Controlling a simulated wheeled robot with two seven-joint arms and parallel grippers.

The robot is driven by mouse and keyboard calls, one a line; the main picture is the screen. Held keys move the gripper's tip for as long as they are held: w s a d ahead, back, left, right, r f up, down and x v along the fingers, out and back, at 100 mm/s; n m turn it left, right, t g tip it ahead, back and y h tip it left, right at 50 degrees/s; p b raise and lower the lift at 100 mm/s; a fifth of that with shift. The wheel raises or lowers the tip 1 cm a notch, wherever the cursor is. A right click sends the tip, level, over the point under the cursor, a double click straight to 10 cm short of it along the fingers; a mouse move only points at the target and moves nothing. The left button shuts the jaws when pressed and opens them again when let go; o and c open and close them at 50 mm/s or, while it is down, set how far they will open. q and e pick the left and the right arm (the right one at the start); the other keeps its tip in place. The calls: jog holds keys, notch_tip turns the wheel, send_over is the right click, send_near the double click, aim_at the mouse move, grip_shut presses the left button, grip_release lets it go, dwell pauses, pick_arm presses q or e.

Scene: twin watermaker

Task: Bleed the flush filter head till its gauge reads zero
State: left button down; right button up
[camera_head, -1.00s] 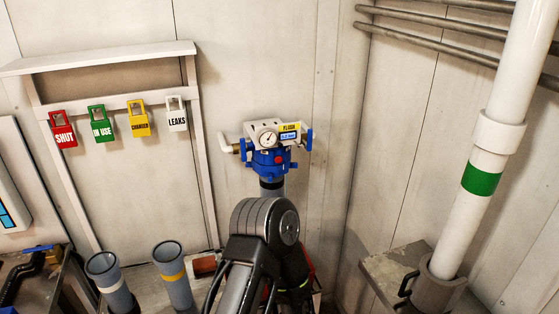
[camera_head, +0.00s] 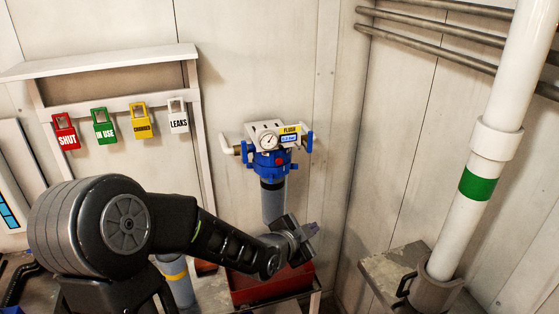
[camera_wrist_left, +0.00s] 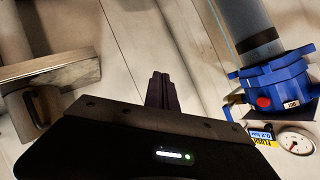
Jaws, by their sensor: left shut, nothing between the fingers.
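The flush filter head (camera_head: 270,162) is a blue cap with a red button (camera_head: 279,160) on its front, on a grey filter housing (camera_head: 274,203) by the wall. Its round gauge (camera_head: 268,141) and small display sit on a white panel above. In the left wrist view the head (camera_wrist_left: 275,82) appears upside down at the right, with the gauge (camera_wrist_left: 295,140); the display (camera_wrist_left: 262,135) seems to read 0.2 bar. The gauge needle is too small to read. My left gripper (camera_head: 312,229) is shut and empty, below and right of the head, apart from it. The right gripper is not in view.
Blue-handled valves flank the head, the right handle (camera_head: 309,142) nearest the clear wall. A red tray (camera_head: 262,287) lies below. Hanging tags (camera_head: 140,120) are at the left. A white pipe (camera_head: 481,183) stands in a grey holder at the right.

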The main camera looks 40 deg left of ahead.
aim_at(279, 161)
pick_arm(q)
jog(key=s+a+r+m+t+y, duration=0.1)
jog(key=a+r, duration=0.4)
jog(key=r, duration=0.5)
jog(key=shift+a+r+m+t+y, duration=0.15)
jog(key=shift+r+m+t+y, duration=0.2)
jog(key=shift+m+t+y, duration=0.25)
jog(key=shift+w+a+p, duration=0.45)
jog(key=shift+w+a, duration=0.4)
jog(key=shift+a, duration=0.35)
jog(key=shift+w+a+p, duration=0.4)
jog(key=shift+w+a, duration=0.4)
jog(key=shift+a, duration=0.45)
jog(key=shift+w+a+p, duration=0.45)
jog(key=shift+w+a, duration=0.4)
jog(key=shift+a, duration=0.35)
jog(key=shift+w+a, duration=0.1)
jog(key=shift+a, duration=0.05)
jog(key=shift+w+a+b, duration=0.15)
jog(key=shift+b, duration=0.15)
